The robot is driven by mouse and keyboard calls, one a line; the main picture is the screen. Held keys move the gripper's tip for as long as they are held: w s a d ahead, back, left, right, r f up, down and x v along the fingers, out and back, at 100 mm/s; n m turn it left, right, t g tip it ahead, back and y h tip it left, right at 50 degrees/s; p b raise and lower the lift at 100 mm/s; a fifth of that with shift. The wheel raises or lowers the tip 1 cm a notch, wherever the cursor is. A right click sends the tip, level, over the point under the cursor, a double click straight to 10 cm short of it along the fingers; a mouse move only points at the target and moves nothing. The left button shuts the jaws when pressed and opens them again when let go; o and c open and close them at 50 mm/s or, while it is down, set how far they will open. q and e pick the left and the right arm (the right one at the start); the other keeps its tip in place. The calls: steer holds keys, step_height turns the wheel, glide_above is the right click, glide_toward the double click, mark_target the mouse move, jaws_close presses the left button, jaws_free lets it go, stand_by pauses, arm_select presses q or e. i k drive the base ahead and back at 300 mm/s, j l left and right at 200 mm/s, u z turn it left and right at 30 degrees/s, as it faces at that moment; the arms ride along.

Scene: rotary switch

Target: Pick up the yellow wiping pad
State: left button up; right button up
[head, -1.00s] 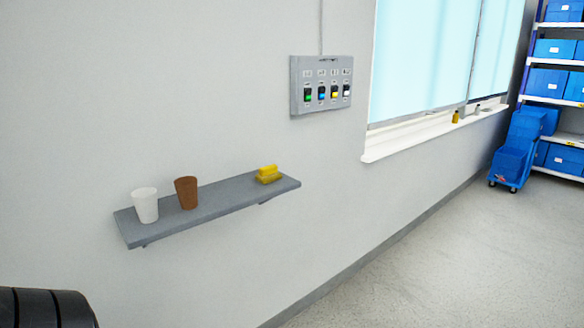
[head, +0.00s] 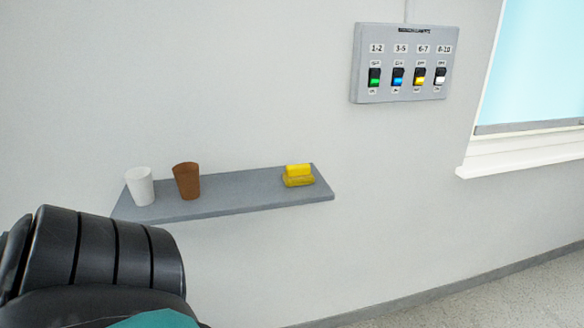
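The yellow wiping pad (head: 298,176) lies near the right end of a grey wall shelf (head: 240,190) in the head view. It has a raised yellow block on top of a slightly darker, wider base. Nothing touches it. Part of my own dark arm shows at the lower left, below and left of the shelf. Neither of my grippers is in view.
A white cup (head: 140,187) and a brown cup (head: 187,181) stand on the left part of the shelf. A grey switch panel (head: 402,64) with coloured switches is on the wall above right. A window sill (head: 520,155) juts out at the right.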

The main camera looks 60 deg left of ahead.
mark_target(294, 175)
steer(key=i+u, duration=0.4)
steer(key=i+l+u, duration=0.1)
steer(key=u, duration=0.35)
steer(key=i+l+u, duration=0.25)
steer(key=u, duration=0.15)
steer(key=i+l+u, duration=0.3)
steer(key=u, duration=0.15)
steer(key=i+l+u, duration=0.15)
steer(key=l+u, duration=0.25)
steer(key=i+l+u, duration=0.15)
steer(key=l+u, duration=0.2)
steer(key=i+l+u, duration=0.1)
steer(key=l+u, duration=0.25)
